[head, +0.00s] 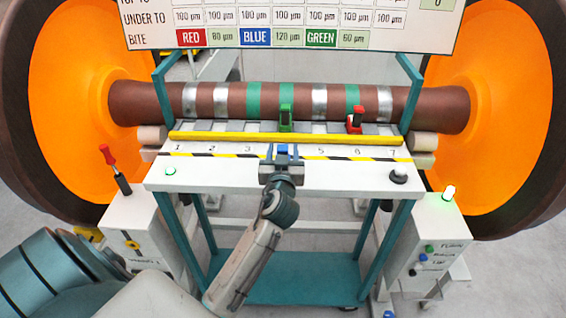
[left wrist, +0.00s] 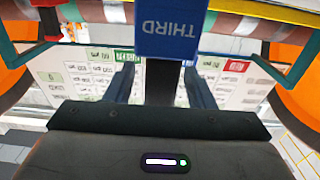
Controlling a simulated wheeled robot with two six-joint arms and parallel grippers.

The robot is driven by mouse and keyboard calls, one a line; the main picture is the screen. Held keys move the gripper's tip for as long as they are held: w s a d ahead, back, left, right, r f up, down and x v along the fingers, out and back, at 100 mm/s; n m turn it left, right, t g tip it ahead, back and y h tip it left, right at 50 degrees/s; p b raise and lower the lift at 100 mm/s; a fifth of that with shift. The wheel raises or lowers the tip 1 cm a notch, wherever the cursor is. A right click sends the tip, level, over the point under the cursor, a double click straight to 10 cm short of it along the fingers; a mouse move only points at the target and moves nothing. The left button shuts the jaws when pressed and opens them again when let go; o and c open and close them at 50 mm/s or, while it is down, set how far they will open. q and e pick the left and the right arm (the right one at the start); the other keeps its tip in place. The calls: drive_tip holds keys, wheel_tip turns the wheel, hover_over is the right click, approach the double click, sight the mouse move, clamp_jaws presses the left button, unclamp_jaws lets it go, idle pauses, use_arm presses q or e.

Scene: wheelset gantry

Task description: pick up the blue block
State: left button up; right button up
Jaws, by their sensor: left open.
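The blue block (head: 282,149) stands on the white gantry table near its middle, by the striped yellow-black edge. In the left wrist view the blue block (left wrist: 170,30) shows its face with the word "THIRD", upside down. My left gripper (head: 282,157) is right at the block, its fingers on the near side of it and open. In the left wrist view my left gripper (left wrist: 160,88) has its two fingers apart, with the block centred ahead. I cannot tell whether they touch it. My right gripper is not in view.
A green block (head: 286,118) and a red block (head: 355,121) stand farther back by the brown axle (head: 430,108). A yellow bar (head: 220,138) runs across the white table (head: 330,178). Orange wheels (head: 492,110) flank it. A sign (head: 290,18) hangs above.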

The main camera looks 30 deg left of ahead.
use_arm(q)
drive_tip(key=shift+c, duration=0.2)
drive_tip(key=shift+s, duration=0.1)
clamp_jaws()
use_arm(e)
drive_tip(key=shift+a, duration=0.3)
use_arm(q)
drive_tip(key=shift+r, duration=0.15)
